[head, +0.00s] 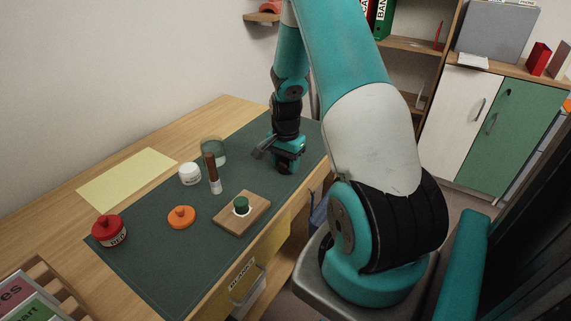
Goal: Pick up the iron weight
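I cannot pick out anything clearly of iron; the iron weight may be hidden or be one of the small items on the dark green mat (150,257). My gripper (261,149) is at the mat's far right part, low over it, with its grey fingers pointing left. It is small and seen from the side, so I cannot tell whether it is open or holds anything. The nearest item to it is a greenish glass cup (214,148), to its left and apart from it.
Yellow paper (128,178) lies left. The mat's front left is clear.

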